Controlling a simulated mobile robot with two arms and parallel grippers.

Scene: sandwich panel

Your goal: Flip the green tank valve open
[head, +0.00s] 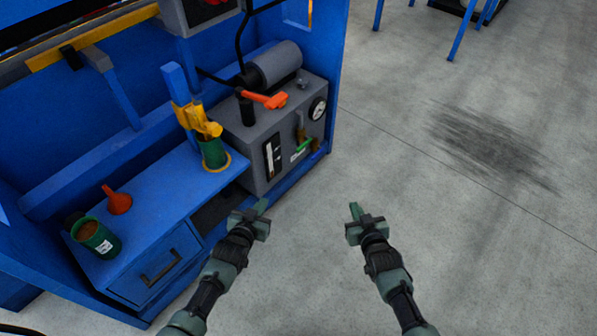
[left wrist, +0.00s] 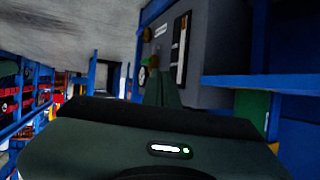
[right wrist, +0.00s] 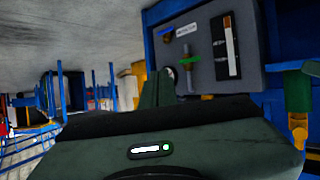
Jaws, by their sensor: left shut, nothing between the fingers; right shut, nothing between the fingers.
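The green valve handle (head: 304,146) sits low on the front of the grey tank unit (head: 235,150), close to a brass fitting. It also shows in the right wrist view (right wrist: 190,60), just right of my fingers. Whether the handle stands open cannot be told. My left gripper (head: 261,208) is shut and empty, in front of and below the unit. My right gripper (head: 355,211) is shut and empty, to the right of it over the floor. Both are apart from the handle. In the left wrist view my own fingers partly hide the unit's front.
An orange lever (head: 264,99) and a round gauge (head: 318,108) are on the unit. A blue bench (head: 160,205) left of it holds a red funnel (head: 117,200), a green can (head: 97,238) and a green cup (head: 214,153) with yellow items.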

